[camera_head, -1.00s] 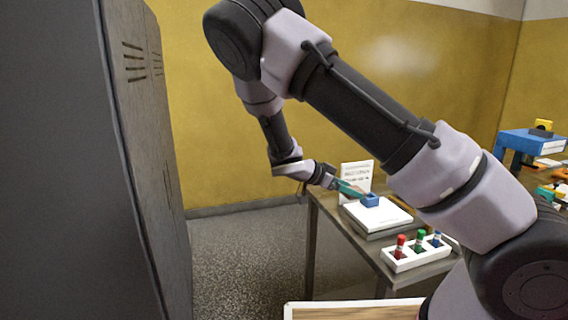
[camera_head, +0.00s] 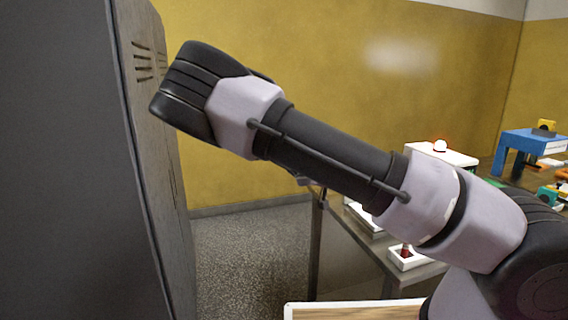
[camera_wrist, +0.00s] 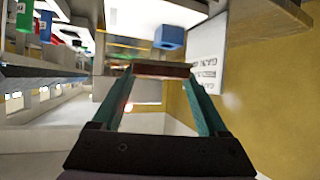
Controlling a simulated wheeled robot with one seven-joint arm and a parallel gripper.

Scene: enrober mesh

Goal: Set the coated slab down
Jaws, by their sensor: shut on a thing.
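The brown slab (camera_wrist: 160,69) lies across the tips of my gripper's teal fingers in the wrist view. My gripper (camera_wrist: 158,77) is shut on it, one finger at each end. The wrist picture looks turned over, with the table at the top. A blue block (camera_wrist: 168,36) shows just beyond the slab, apart from it in the picture. In the head view my own arm hides the gripper, the slab and the blue block. What lies directly under the slab, I cannot tell.
A white card with print (camera_wrist: 207,68) stands beside the blue block. A white rack (camera_head: 408,259) with a red-capped bottle is partly hidden by my arm. A white box with a red-lit dome (camera_head: 440,147) is behind my arm. A tall grey cabinet (camera_head: 75,160) stands left.

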